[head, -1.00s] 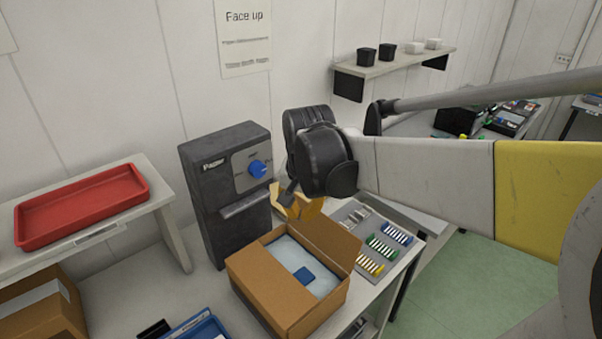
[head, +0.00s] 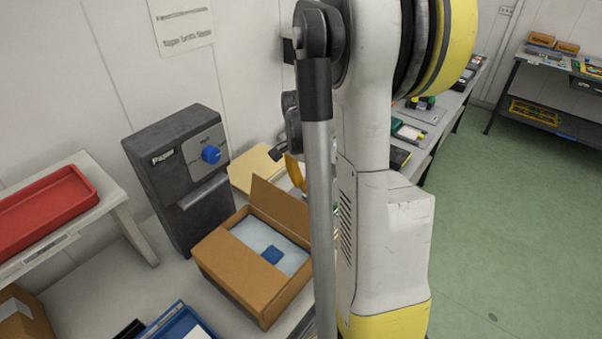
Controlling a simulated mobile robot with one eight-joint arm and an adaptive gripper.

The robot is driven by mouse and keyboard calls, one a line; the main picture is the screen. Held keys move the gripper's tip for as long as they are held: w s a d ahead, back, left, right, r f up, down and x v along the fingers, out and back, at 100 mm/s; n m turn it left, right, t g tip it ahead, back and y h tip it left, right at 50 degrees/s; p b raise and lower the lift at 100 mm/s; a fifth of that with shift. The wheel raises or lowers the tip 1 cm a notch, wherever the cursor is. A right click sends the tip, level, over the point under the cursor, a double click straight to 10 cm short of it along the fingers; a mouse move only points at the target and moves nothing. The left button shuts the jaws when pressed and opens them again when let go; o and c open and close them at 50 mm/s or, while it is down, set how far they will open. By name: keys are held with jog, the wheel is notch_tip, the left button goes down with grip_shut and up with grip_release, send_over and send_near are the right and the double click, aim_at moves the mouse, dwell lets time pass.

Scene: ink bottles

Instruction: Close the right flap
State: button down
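An open brown cardboard box (head: 232,270) stands on the workbench. It holds pale padding (head: 250,233) with a small blue piece (head: 271,255) on top. A flap (head: 279,208) stands raised along the box's back right side, and its right end is hidden behind my arm. My gripper (head: 294,170) is beyond the raised flap, near its upper edge. Its orange fingers are mostly hidden behind my arm, so their opening and any contact with the flap cannot be seen.
A dark machine with a blue knob (head: 211,154) stands left of the box. A tan board (head: 255,168) lies behind the box. A red tray (head: 45,205) is on the left shelf, and a blue tray (head: 165,322) is at the front. Green floor (head: 500,220) is open at right.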

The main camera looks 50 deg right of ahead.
aim_at(284, 209)
jog(key=shift+s+a+r, duration=0.1)
jog(key=shift+a+r, duration=0.1)
jog(key=shift+a, duration=0.75)
jog(key=shift+a+r, duration=0.2)
jog(key=shift+a, duration=0.75)
